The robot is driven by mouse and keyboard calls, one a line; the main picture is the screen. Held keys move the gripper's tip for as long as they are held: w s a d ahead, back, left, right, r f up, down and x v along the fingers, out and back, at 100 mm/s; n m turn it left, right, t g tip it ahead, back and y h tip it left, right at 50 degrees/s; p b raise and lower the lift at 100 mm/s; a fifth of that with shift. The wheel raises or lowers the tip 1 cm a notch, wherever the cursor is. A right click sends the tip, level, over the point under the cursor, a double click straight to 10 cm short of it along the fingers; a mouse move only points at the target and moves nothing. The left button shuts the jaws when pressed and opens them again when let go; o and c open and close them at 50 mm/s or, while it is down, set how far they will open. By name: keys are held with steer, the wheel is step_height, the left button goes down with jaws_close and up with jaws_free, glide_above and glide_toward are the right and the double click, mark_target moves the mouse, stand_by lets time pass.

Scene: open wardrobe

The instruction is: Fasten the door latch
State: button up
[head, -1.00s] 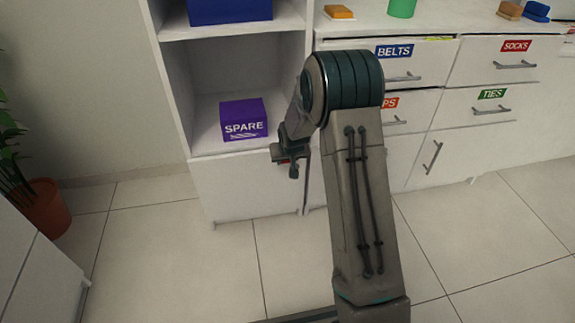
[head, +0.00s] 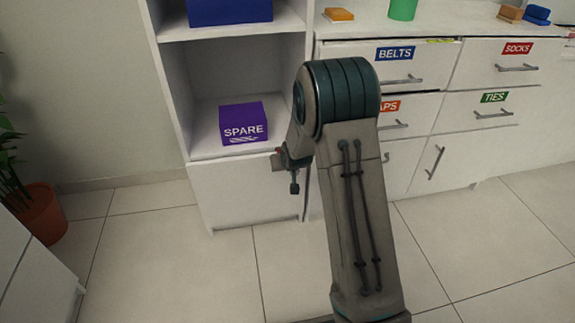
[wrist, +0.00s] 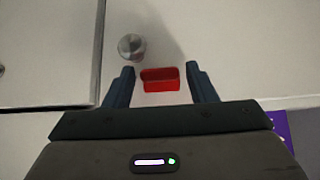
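In the wrist view, a red latch piece (wrist: 160,80) lies on a pale panel, between the fingertips of my gripper (wrist: 160,84). The two dark fingers are apart, one on each side of it, with gaps visible. I cannot tell how far the fingertips are from the panel. A round metal knob (wrist: 131,46) sits just beyond and to the left of the red piece. In the head view, my gripper (head: 293,178) is in front of the lower white cabinet door (head: 245,192), near its right edge. The arm hides part of this area, and the latch cannot be made out clearly there.
A purple SPARE box (head: 244,124) stands on the open shelf above the door. Drawers labelled BELTS (head: 394,53), SOCKS (head: 517,48) and TIES (head: 494,97) are at right. A potted plant (head: 40,212) stands at far left. The tiled floor (head: 170,270) ahead is clear.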

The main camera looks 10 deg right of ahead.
steer(key=p+v, duration=0.5)
steer(key=v, duration=0.8)
steer(key=shift+s+r+p, duration=0.25)
steer(key=shift+r+p, duration=0.05)
